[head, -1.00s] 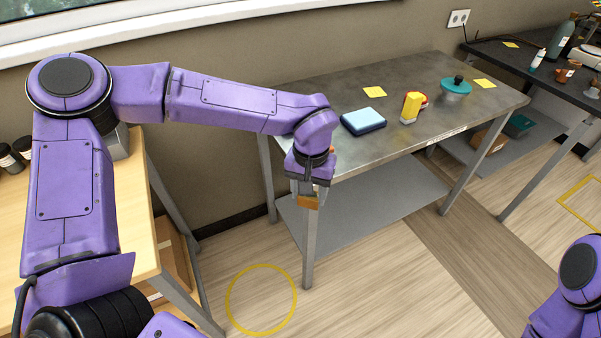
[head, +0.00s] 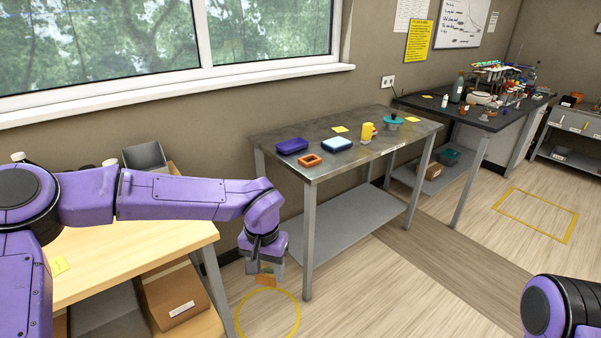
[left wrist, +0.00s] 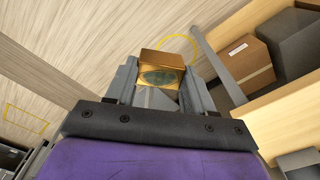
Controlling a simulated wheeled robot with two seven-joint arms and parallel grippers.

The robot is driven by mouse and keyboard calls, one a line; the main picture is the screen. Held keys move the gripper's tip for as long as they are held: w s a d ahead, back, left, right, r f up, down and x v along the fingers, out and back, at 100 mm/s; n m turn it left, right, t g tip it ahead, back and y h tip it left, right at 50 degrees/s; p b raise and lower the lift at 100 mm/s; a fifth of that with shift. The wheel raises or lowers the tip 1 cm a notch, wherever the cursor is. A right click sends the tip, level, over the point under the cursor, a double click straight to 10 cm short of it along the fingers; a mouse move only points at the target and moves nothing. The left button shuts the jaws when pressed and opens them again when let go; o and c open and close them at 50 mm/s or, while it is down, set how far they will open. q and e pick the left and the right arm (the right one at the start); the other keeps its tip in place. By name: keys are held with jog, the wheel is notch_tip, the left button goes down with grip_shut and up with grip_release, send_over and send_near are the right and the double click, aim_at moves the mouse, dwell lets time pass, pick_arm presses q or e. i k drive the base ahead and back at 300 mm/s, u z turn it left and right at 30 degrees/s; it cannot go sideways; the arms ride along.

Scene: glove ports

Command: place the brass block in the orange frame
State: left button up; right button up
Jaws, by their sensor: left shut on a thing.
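My left gripper (head: 264,270) is shut on the brass block (head: 265,280) and holds it above the floor, in the gap between the wooden bench and the metal table. In the left wrist view the brass block (left wrist: 161,67) sits between the fingers, with a dark greenish oval on the face toward the camera. The orange frame (head: 310,160) lies on the metal table (head: 325,170) near its front left corner. The block is apart from the frame, lower and to its left. The gripper end of my right arm is out of view.
A purple tray (head: 292,146), a blue box (head: 337,144), a yellow object (head: 367,131) and a teal-topped item (head: 393,120) stand on the metal table. The table's front left corner is close to my left gripper. The wooden bench (head: 130,245) is at left. Table top around the frame is clear in front.

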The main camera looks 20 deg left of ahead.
aim_at(310, 163)
jog(key=u, duration=0.65)
jog(key=i, duration=1.2)
jog(key=z, duration=0.2)
